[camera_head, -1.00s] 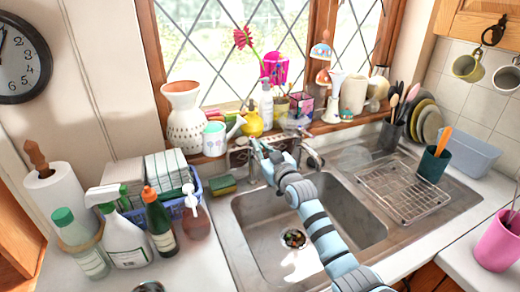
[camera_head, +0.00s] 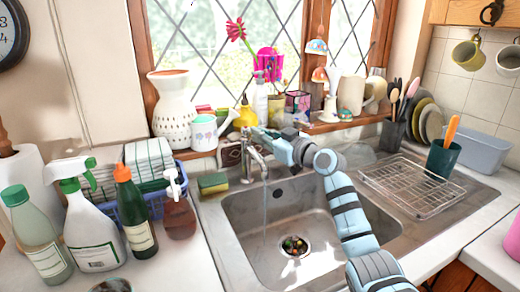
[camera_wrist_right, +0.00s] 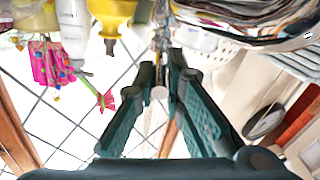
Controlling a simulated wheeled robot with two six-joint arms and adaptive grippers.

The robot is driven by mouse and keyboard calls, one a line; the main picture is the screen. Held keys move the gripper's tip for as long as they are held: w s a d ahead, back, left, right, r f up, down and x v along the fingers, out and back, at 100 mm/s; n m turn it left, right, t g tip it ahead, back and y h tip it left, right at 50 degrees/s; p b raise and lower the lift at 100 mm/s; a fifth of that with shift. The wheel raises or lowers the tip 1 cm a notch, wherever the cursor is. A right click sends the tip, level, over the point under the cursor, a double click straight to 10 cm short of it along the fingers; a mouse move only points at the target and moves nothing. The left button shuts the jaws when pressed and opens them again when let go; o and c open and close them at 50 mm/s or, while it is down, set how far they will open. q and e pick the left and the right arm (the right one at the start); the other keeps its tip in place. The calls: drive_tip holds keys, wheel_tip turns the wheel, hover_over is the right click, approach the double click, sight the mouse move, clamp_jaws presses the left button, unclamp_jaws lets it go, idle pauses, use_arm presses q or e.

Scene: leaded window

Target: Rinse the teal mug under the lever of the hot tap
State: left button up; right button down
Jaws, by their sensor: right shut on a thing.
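The hot tap (camera_head: 258,160) stands at the back left of the sink, and a thin stream of water (camera_head: 265,210) falls from its spout. My right gripper (camera_head: 262,136) is at the top of the tap. In the right wrist view its dark fingers (camera_wrist_right: 160,88) are closed around a small pale round end, which looks like the tap lever. A dark teal cup (camera_head: 442,160) with an orange-handled thing in it stands on the right, by the wire rack; I cannot see a handle on it. No other teal mug shows clearly. My left gripper is out of view.
The sink basin (camera_head: 340,245) is open, with bits in its drain (camera_head: 294,246). A wire rack (camera_head: 415,185) lies on the right. Spray bottles (camera_head: 90,225), a blue basket (camera_head: 133,205) and a sponge (camera_head: 213,183) are on the left. Vases and pots crowd the sill.

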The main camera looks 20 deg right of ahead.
drive_tip(key=c, duration=1.7)
unclamp_jaws()
drive_tip(key=shift+o, duration=0.2)
drive_tip(key=shift+s, duration=0.1)
drive_tip(key=shift+s+d, duration=0.15)
drive_tip(key=shift+s, duration=0.2)
drive_tip(key=v, duration=1.1)
